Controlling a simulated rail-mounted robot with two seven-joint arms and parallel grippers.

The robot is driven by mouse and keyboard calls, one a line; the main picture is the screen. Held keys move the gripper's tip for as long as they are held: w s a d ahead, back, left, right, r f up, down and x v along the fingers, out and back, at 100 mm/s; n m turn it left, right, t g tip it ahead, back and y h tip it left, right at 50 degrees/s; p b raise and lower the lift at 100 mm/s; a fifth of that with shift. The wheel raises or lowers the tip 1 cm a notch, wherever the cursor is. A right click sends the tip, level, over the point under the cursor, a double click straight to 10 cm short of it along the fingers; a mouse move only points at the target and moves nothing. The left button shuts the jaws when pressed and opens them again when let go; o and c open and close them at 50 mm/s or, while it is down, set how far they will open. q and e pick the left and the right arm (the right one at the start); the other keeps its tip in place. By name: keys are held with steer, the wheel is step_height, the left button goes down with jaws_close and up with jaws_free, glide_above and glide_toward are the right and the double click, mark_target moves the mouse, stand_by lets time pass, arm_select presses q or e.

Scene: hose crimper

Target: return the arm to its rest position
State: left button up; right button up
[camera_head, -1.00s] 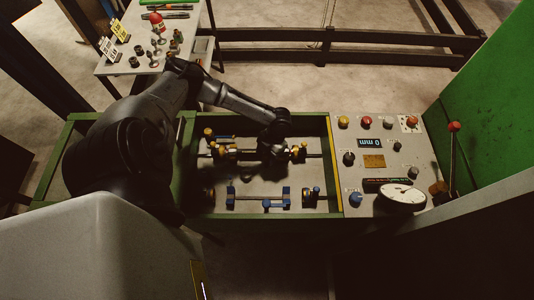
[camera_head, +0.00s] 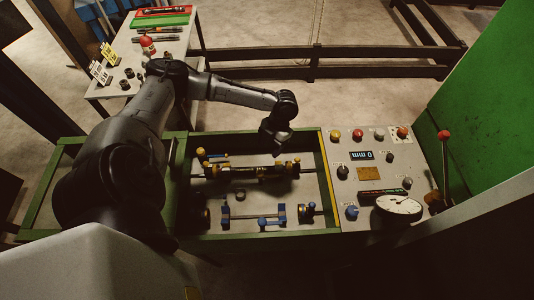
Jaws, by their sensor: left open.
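My left arm comes in from the left and reaches over the green-framed crimper bed (camera_head: 250,238). My left gripper (camera_head: 277,149) hangs at the end of the arm, above the back part of the bed, apart from the fixtures. It is open, and I see nothing held in it. Below it lies a dark rod assembly with yellow clamps (camera_head: 255,171) across the bed. In front of that is a blue-clamped rod fixture (camera_head: 260,215). My right gripper is not in view.
A side table (camera_head: 112,90) with fittings and a red bottle (camera_head: 147,45) is at the back left. Dark rails (camera_head: 330,60) run behind.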

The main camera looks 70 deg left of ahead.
arm_select(q)
steer(key=shift+w+r, duration=0.15)
steer(key=shift+r, duration=0.25)
stand_by(0.5)
